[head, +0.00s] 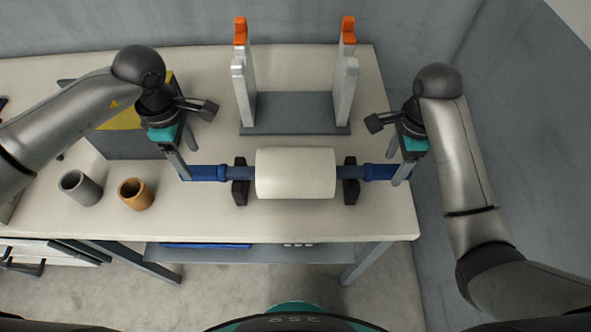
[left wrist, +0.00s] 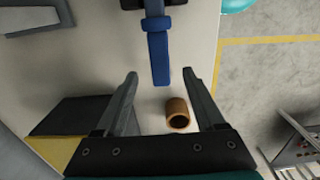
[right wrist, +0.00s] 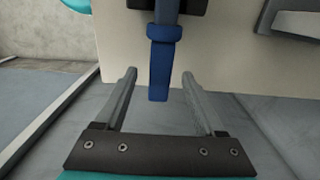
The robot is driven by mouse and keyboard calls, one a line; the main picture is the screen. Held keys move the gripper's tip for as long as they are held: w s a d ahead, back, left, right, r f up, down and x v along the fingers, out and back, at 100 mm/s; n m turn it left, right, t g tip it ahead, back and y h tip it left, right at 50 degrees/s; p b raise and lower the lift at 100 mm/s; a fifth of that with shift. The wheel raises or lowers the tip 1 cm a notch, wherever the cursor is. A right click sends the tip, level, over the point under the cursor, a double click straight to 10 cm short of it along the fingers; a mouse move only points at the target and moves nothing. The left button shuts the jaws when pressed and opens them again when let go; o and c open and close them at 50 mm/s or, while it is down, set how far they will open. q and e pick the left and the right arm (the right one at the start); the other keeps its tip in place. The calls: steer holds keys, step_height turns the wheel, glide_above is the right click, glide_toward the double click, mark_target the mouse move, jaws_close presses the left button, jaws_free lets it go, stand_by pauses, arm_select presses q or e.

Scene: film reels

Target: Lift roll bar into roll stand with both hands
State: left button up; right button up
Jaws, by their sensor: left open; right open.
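The roll bar has a thick cream roll (head: 296,173) in its middle and a blue handle at each end. It rests level on two black supports (head: 240,188). The roll stand (head: 292,112) stands behind it, with two grey uprights with orange tips. My left gripper (head: 184,174) is open at the left blue handle (head: 208,173); in the left wrist view the handle (left wrist: 159,55) reaches between the open fingers (left wrist: 160,78). My right gripper (head: 404,174) is open at the right blue handle (head: 380,172); in the right wrist view that handle (right wrist: 161,65) reaches between the fingers (right wrist: 160,75).
A grey cup (head: 80,188) and an orange-brown cup (head: 135,194) stand on the left of the table (head: 230,223). A grey and yellow box (head: 125,143) is behind them, near my left arm. A wall closes off the right and back.

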mark_target(196, 169)
arm_select(q)
step_height(196, 169, down, 6)
steer(key=shift+r, duration=0.1)
arm_select(e)
step_height(196, 169, down, 6)
steer(key=shift+r, duration=0.1)
arm_select(q)
jaws_close()
arm_select(e)
jaws_close()
arm_select(q)
steer(key=shift+w+r, duration=0.1)
arm_select(e)
steer(key=shift+w, duration=0.1)
stand_by(0.8)
